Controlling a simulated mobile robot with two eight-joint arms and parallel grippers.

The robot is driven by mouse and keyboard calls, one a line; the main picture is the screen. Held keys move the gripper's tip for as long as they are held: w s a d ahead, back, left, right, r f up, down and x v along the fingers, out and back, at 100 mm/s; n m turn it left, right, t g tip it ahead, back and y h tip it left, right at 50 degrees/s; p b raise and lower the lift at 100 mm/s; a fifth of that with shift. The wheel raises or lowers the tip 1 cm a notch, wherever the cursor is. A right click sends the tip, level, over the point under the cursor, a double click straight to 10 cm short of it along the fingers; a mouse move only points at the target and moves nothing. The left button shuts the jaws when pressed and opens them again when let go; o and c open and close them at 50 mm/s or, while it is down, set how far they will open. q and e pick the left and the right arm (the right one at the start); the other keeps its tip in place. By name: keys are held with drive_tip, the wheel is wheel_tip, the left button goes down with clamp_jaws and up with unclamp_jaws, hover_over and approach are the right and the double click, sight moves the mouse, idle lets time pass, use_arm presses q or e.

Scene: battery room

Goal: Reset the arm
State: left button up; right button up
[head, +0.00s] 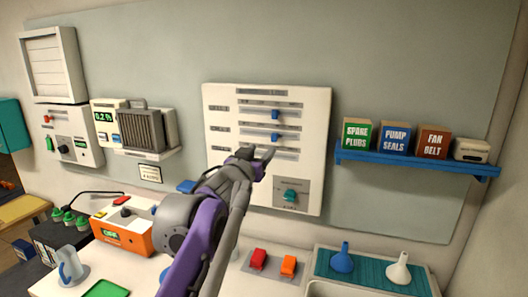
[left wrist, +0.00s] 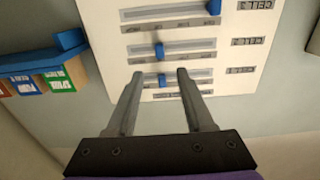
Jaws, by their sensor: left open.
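My left gripper (head: 258,156) is raised in front of the lower part of a white slider panel (head: 215,100) on the wall, its purple arm coming up from below. In the left wrist view its two fingers (left wrist: 158,74) are apart with nothing held between them. That view is turned upside down and shows three sliders with blue knobs: two near mid-track (left wrist: 159,50) and one at its track's end (left wrist: 213,7). In the head view the top knob (head: 276,114) and middle knob (head: 274,137) show; the third is hidden behind the gripper. My right gripper is not seen.
A teal knob (head: 290,195) sits low on the panel. Below are an orange device (head: 132,238), red and orange switches (head: 288,265) and a teal tray (head: 375,278) with funnels.

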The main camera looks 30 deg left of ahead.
use_arm(q)
drive_tip(key=shift+f, duration=0.1)
drive_tip(key=s+d+f+m+g+h, duration=0.1)
drive_tip(key=s+d+f+g, duration=0.3)
drive_tip(key=s+f, duration=0.5)
drive_tip(key=s+d+f+m+g+h+p, duration=0.1)
drive_tip(key=s+d+f+g, duration=0.3)
drive_tip(key=f, duration=1.3)
drive_tip(key=s+d+f+g+h+p, duration=0.1)
drive_tip(key=s+d+f+g, duration=0.3)
drive_tip(key=s+d+f, duration=0.6)
drive_tip(key=s+f+h, duration=0.1)
drive_tip(key=s+f, duration=0.3)
drive_tip(key=s, duration=0.1)
drive_tip(key=shift+d+m, duration=0.2)
drive_tip(key=shift+m, duration=0.2)
